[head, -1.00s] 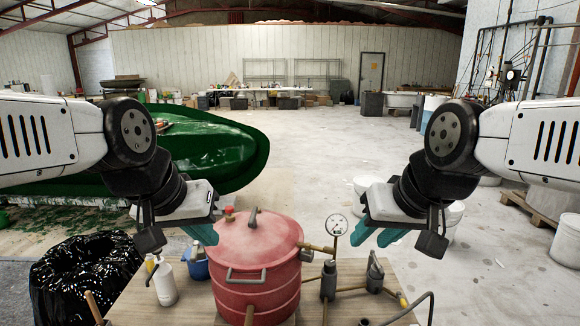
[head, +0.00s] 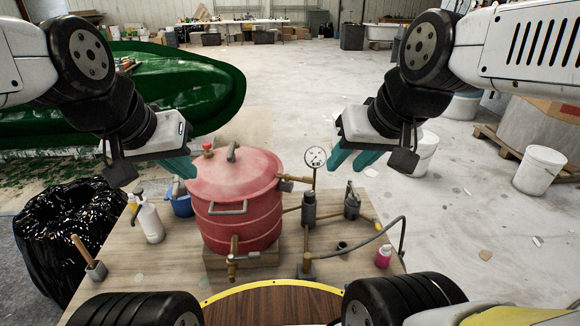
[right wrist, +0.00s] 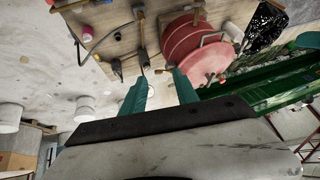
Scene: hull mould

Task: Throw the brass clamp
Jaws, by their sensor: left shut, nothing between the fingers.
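A red lidded pot (head: 236,205) stands on a wooden block on the wooden table (head: 150,270); it also shows in the right wrist view (right wrist: 182,42). A brass fitting with an upright lever (head: 236,257) sits low at its front. I cannot tell which piece is the brass clamp. My left gripper (head: 188,168) is shut and empty, just left of the pot's lid. My right gripper (head: 347,163) is open and empty, right of the gauge; its spread teal fingers show in the right wrist view (right wrist: 160,92).
A round gauge (head: 315,157) rises from the pipework. A spray bottle (head: 150,222), blue bucket (head: 181,204) and pink bottle (head: 383,257) are on the table. A black bin bag (head: 70,235) stands left. The floor beyond the table is largely open.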

